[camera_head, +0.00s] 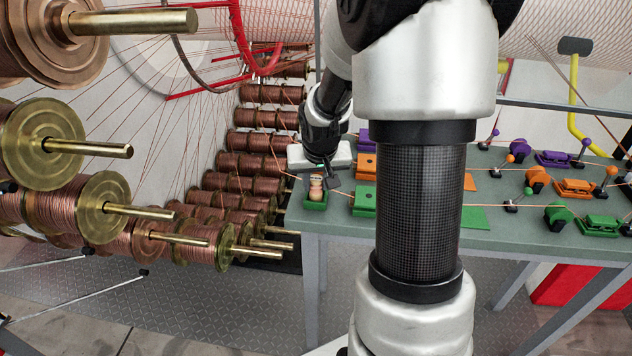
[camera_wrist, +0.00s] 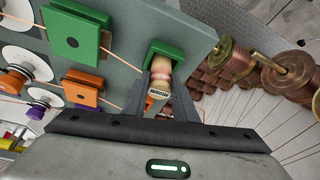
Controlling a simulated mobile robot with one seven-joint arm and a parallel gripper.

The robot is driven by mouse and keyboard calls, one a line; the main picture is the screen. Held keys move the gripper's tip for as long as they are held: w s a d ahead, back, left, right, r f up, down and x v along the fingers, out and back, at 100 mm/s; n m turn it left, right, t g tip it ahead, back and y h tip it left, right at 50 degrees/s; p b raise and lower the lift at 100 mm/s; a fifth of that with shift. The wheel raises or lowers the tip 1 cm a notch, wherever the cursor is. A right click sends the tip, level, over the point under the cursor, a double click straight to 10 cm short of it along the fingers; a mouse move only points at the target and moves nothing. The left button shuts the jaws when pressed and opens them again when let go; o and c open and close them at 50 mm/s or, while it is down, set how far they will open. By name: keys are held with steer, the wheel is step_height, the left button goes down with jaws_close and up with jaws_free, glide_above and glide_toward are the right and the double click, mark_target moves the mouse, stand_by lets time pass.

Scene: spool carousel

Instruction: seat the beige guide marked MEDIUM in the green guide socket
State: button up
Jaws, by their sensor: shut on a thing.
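The beige guide (camera_wrist: 161,78) is a small pale piece with a reddish band and a dark label on its end; the label is too small to read. My gripper (camera_wrist: 164,92) is shut on it, one finger on each side. The green guide socket (camera_wrist: 178,57) lies just beyond the fingertips, and the guide's far end is at or inside its opening; I cannot tell how deep. In the head view, the guide (camera_head: 316,187) stands over the green socket (camera_head: 316,204) at the table's left corner, with my gripper (camera_head: 325,180) on it.
A green block (camera_head: 364,201) and an orange block (camera_head: 366,165) with copper wire stand right of the socket on the grey-green table (camera_head: 430,238). Copper spools (camera_head: 240,188) crowd the left, close to the table edge. My arm hides the table's middle.

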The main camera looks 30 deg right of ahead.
steer(key=shift+f, duration=0.2)
steer(key=o, duration=1.1)
steer(key=shift+r, duration=0.1)
steer(key=shift+r, duration=0.55)
steer(key=p+v, duration=0.1)
steer(key=v, duration=1)
steer(key=shift+s, duration=0.15)
